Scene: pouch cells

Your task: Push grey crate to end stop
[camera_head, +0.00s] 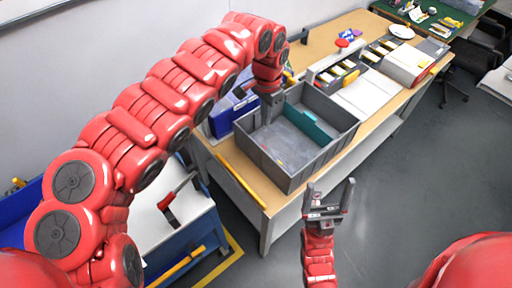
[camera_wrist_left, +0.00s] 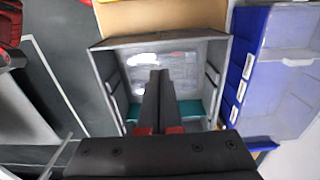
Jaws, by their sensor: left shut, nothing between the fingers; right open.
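The grey crate (camera_head: 325,160) sits on the wooden table, open at the top, with a teal piece (camera_head: 310,124) inside. My left gripper (camera_head: 267,118) points down at the crate's far left side, its fingers shut and empty. In the left wrist view the shut fingers (camera_wrist_left: 158,80) reach over the crate (camera_wrist_left: 104,70); whether they touch its wall I cannot tell. My right gripper (camera_head: 330,200) is open and empty in front of the table, apart from the crate. I cannot clearly make out an end stop.
A blue bin (camera_head: 222,120) stands close to the crate's left side; it also shows in the left wrist view (camera_wrist_left: 250,75). A yellow strip (camera_head: 240,180) lies along the table's near left edge. White trays (camera_head: 365,98) and small holders stand to the right of the crate.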

